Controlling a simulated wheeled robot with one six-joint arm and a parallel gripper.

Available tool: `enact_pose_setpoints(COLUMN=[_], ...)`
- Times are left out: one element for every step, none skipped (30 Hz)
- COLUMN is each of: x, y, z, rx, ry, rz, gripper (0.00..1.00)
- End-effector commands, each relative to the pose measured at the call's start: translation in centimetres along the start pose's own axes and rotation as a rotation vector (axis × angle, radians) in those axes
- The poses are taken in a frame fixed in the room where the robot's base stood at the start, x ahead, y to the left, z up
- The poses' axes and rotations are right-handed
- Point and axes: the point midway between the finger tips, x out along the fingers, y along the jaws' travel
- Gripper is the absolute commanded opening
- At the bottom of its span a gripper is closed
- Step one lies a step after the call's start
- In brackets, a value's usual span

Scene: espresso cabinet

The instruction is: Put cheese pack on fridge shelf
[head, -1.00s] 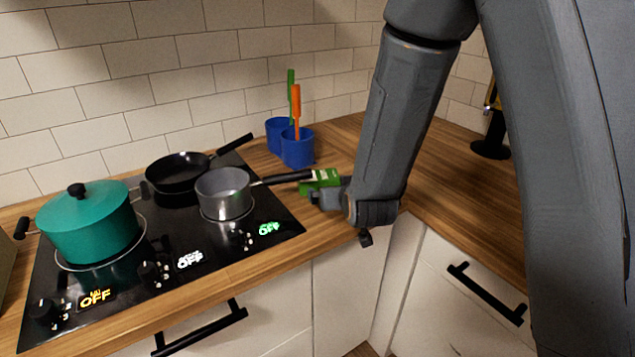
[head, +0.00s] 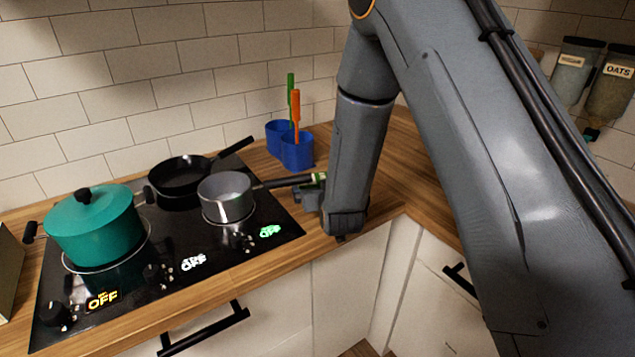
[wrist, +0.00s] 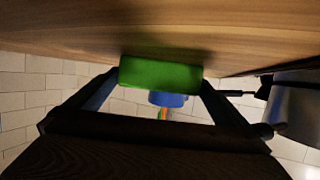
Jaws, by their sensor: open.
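The cheese pack is a green block (wrist: 160,73) on the wooden counter, shown large in the wrist view, where the picture looks upside down. In the head view only a small green and white bit of it (head: 319,178) shows behind the saucepan handle and my arm. My gripper (wrist: 158,88) is open, with one finger near each end of the pack. I cannot tell whether the fingers touch it. In the head view my gripper (head: 310,196) is low over the counter, partly hidden by my wrist. The fridge shelf is not in view.
A grey saucepan (head: 225,194) points its black handle towards the pack, close to my gripper. A black frying pan (head: 180,176) and a teal lidded pot (head: 95,230) stand on the black hob. Blue utensil cups (head: 297,152) stand behind the pack. The tiled wall closes the back.

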Motion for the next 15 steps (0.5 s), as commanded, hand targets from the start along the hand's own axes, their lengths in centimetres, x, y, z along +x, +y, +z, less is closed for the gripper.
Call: enact_pose_setpoints(x=[0.46,0.70,0.95,1.08,1.16,1.23,1.26,1.26,1.26,1.26,1.26,1.25,1.25,1.25,1.25], y=[0.03,0.02,0.02,0.02,0.02,0.02,0.02,0.01,0.01,0.01,0.01,0.02,0.01,0.01,0.01], z=[-0.05,-0.04,-0.06,-0.05,-0.04,-0.02,-0.01,0.00,0.00,0.01,0.01,0.01,0.01,0.01,0.01], rx=[0.000,0.000,0.000,0.000,0.000,0.000,0.000,0.000,0.000,0.000,0.000,0.000,0.000,0.000,0.000], ry=[0.000,0.000,0.001,0.001,0.001,0.000,0.000,0.000,0.000,0.000,0.000,0.000,0.000,0.000,0.000], rz=[0.001,0.001,0.000,0.000,0.000,0.000,0.000,0.000,0.000,0.000,0.000,0.000,0.000,0.000,0.000], gripper=[1.00,1.00,1.00,1.00,1.00,1.00,1.00,1.00,1.00,1.00,1.00,0.98,0.93,0.88,0.81])
